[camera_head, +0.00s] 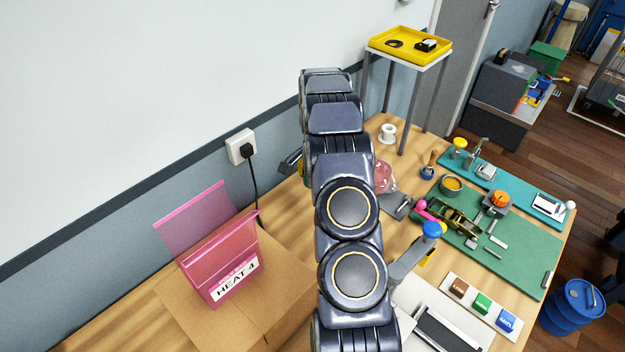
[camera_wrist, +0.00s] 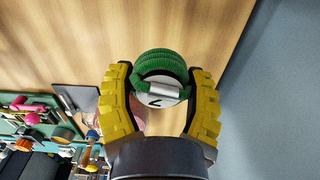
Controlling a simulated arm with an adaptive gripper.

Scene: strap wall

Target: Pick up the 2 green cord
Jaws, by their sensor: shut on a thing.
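The green cord (camera_wrist: 158,65) is a coil wound around a pale core, with a silver band across it and a dark mark on its white face. The mark is partly covered, so I cannot read it surely. It sits between the yellow ridged fingers of my gripper (camera_wrist: 160,88) in the wrist view. The fingers are shut on it from both sides. The wooden table top shows behind it; I cannot tell how far above the table it is. In the head view my arm hides the cord and most of the gripper.
A pink box labelled HEAT 4 (camera_head: 235,279) stands on cardboard (camera_head: 265,312) at the left. A wall socket (camera_head: 240,147) has a black cable hanging down. A white spool (camera_head: 387,133) stands by the stand with the yellow tray (camera_head: 409,47). Green mats (camera_head: 540,252) with tools fill the right.

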